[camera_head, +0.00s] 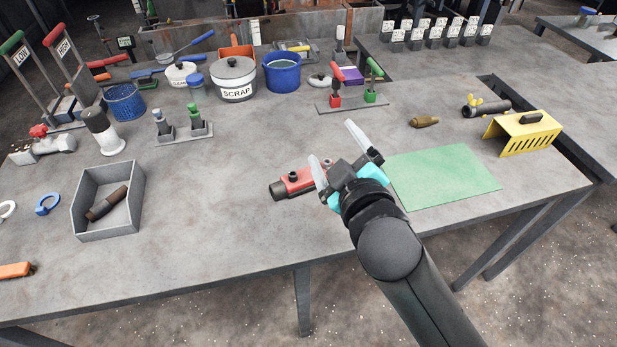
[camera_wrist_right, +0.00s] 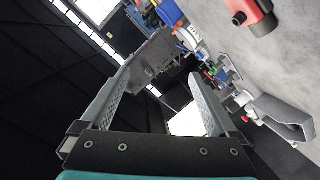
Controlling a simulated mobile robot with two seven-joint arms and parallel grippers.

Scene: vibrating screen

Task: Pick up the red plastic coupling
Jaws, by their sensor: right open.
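The red coupling (camera_head: 293,182) lies on the grey workbench near the front middle. It has a red body with a dark round end at its left and a small dark knob on top. My right gripper (camera_head: 333,146) is open and empty, just right of the coupling, with its fingers pointing up and left in the head view. One finger overlaps the coupling's right end, which is partly hidden; contact cannot be told. In the right wrist view, the open jaws (camera_wrist_right: 160,82) have nothing between them, and the red coupling (camera_wrist_right: 252,12) shows at the top right, outside them. My left gripper is out of view.
A green mat (camera_head: 446,177) lies right of the gripper. A grey tray (camera_head: 82,217) with a brown cylinder stands at left. A red-and-green lever stand (camera_head: 352,103) is behind, and a yellow cover (camera_head: 521,133) is at right. The bench between tray and coupling is clear.

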